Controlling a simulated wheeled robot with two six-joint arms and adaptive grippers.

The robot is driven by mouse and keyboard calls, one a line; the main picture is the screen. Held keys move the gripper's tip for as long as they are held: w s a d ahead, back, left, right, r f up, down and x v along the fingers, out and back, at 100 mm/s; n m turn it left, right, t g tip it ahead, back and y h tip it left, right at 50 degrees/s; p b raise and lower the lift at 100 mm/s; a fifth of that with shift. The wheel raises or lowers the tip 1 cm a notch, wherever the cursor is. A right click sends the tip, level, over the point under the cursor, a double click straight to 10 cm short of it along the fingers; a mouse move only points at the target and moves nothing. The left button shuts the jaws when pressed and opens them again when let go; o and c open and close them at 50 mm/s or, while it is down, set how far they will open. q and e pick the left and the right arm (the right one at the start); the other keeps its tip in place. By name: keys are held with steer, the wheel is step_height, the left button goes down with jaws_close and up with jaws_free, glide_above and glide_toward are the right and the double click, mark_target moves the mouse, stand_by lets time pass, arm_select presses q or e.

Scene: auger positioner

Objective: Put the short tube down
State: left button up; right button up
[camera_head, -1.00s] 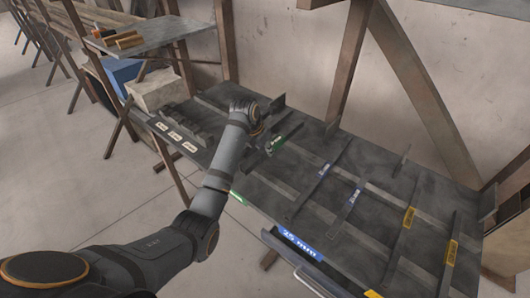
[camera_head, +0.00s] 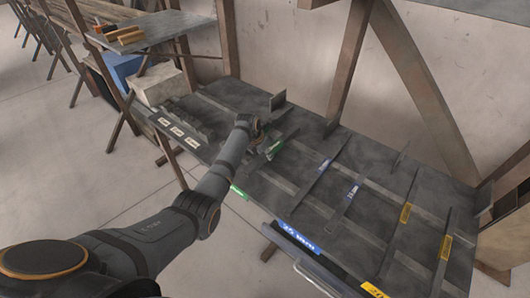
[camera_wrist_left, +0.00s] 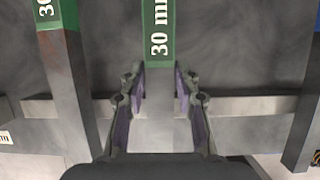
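A short grey tube with a green "30 mm" label (camera_wrist_left: 158,35) lies between the fingers of my left gripper (camera_wrist_left: 160,85) in the left wrist view. The purple pads are close along both its sides; I cannot tell whether they press on it. In the head view the green-labelled tube (camera_head: 276,147) is beside my left gripper (camera_head: 267,150), low over the dark rack table (camera_head: 225,90). A second green-labelled grey bar (camera_wrist_left: 70,75) is to the left in the wrist view. My right gripper is not in view.
Bars with blue labels (camera_head: 322,168) and yellow labels (camera_head: 405,213) lie to the right on the table. An upright plate (camera_head: 277,101) stands behind my gripper. A pale box (camera_head: 160,84) and a shelf (camera_head: 150,30) are at the left.

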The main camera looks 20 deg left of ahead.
arm_select(q)
steer(key=shift+o, duration=1.4)
steer(key=shift+r, duration=0.1)
steer(key=shift+r, duration=0.35)
steer(key=b+v, duration=0.1)
steer(key=v, duration=1)
steer(key=shift+s, duration=0.15)
